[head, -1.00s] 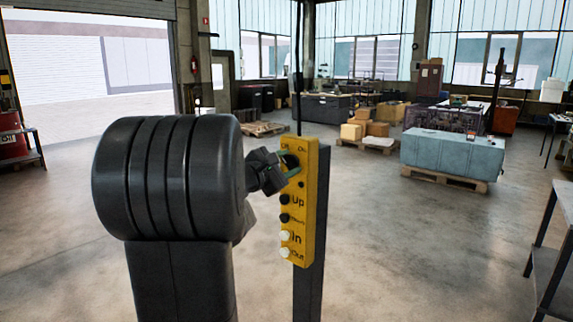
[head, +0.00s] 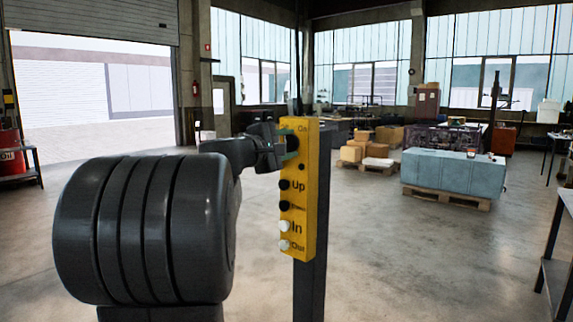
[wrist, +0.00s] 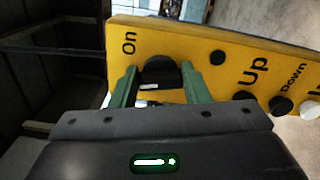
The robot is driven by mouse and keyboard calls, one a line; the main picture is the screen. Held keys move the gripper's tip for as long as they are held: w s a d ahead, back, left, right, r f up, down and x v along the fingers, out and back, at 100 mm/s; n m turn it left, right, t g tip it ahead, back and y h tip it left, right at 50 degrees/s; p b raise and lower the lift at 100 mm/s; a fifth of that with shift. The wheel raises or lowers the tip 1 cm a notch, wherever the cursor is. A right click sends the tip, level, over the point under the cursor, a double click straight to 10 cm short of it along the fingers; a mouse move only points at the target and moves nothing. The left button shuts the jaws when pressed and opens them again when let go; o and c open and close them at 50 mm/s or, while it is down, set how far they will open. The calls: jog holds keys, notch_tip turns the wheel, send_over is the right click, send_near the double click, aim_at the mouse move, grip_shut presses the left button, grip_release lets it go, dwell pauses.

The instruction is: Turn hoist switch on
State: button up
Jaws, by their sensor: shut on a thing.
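The yellow hoist control box (head: 300,215) stands upright on a dark post (head: 312,285) in the middle of the head view. It has On lettering at its top and Up, Down, In and Out buttons below. The black hoist switch (wrist: 161,74) shows near the On label in the wrist view, between two green fingers. My gripper (head: 283,146) is shut on this switch, with its fingertips at the box face. The fingers (wrist: 163,88) hide the sides of the switch.
A blue-grey crate (head: 452,172) on a pallet and several cardboard boxes (head: 372,148) stand far behind on the right. A bench (head: 556,245) is at the right edge. The floor (head: 400,250) between is clear.

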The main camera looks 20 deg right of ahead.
jog(key=m+b, duration=0.3)
jog(key=b, duration=0.1)
jog(key=f+m+b, duration=0.1)
jog(key=m+b, duration=0.2)
jog(key=b, duration=0.2)
jog(key=m+b, duration=0.3)
jog(key=shift+r+m+b, duration=0.1)
jog(key=shift+m+b, duration=0.95)
jog(key=shift+m, duration=0.05)
jog(key=shift+r+m, duration=0.1)
jog(key=shift+m, duration=0.2)
jog(key=o, duration=1)
jog(key=v, duration=1.3)
jog(key=shift+s+a+b, duration=0.1)
jog(key=shift+a+b, duration=0.3)
